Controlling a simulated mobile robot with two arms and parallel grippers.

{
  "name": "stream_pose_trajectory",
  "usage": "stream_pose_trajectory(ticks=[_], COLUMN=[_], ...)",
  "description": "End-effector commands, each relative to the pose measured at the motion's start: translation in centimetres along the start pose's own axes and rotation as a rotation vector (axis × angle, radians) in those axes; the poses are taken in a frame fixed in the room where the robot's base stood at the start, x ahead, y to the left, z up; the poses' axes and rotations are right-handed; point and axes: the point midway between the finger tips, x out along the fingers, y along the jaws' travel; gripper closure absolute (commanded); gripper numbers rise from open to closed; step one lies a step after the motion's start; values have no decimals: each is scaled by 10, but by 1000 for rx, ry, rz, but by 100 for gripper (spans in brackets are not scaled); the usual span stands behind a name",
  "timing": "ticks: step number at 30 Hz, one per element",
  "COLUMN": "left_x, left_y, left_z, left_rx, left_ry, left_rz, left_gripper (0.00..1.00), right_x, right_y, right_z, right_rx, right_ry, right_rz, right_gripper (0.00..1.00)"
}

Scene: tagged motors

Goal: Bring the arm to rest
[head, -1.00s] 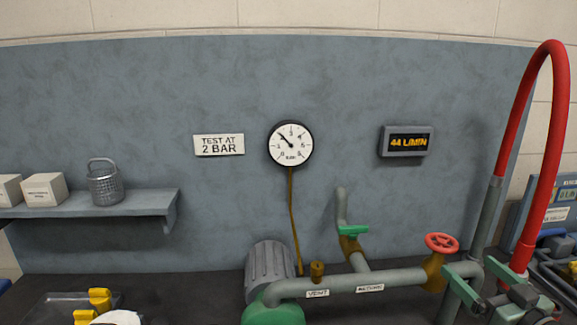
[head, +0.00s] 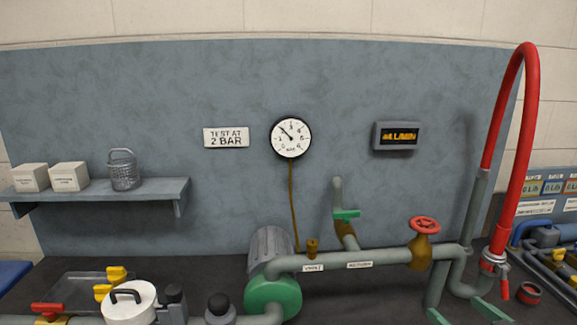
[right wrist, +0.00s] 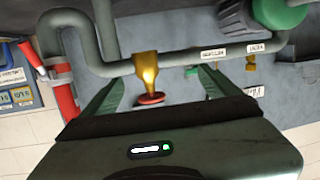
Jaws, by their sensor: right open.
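My right gripper (head: 463,311) shows at the bottom right of the head view, with only its green fingers in the frame. The fingers are apart with nothing between them, below the pipe that carries the red handwheel (head: 424,224). In the right wrist view the open fingers (right wrist: 162,80) point towards the pipework. The red handwheel (right wrist: 150,99) and its brass valve body (right wrist: 146,68) appear between the fingers in that view, and I see no grip on them. My left gripper is in neither view.
The grey pipe (head: 385,258) and green pump (head: 273,294) stand close to the right gripper. A red hose (head: 532,125) arches at the right. A gauge (head: 291,138) and display (head: 396,136) hang on the panel. A shelf (head: 135,193) is at left.

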Motion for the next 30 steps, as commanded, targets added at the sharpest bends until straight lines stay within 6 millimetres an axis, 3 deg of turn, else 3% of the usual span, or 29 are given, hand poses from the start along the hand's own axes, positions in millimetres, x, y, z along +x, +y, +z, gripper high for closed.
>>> stream_pose_trajectory(ticks=[8,12,15,21,27,28,30], left_x=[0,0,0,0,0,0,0], left_y=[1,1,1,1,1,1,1], left_z=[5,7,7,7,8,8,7], left_rx=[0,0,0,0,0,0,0], left_ry=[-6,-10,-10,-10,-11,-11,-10], left_rz=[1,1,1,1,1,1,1], left_gripper=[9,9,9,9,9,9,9], right_x=[-18,-49,-77,-131,-182,-186,-175], right_y=[-55,-98,-125,-163,-192,-194,-191], right_z=[94,157,191,232,250,254,272], right_rx=[-11,-20,-23,-17,6,7,1], right_ry=[-272,-487,-633,-864,-1051,-1072,-1075], right_rz=[-20,-25,-20,1,28,33,32], right_gripper=[9,9,9,9,9,9,9])
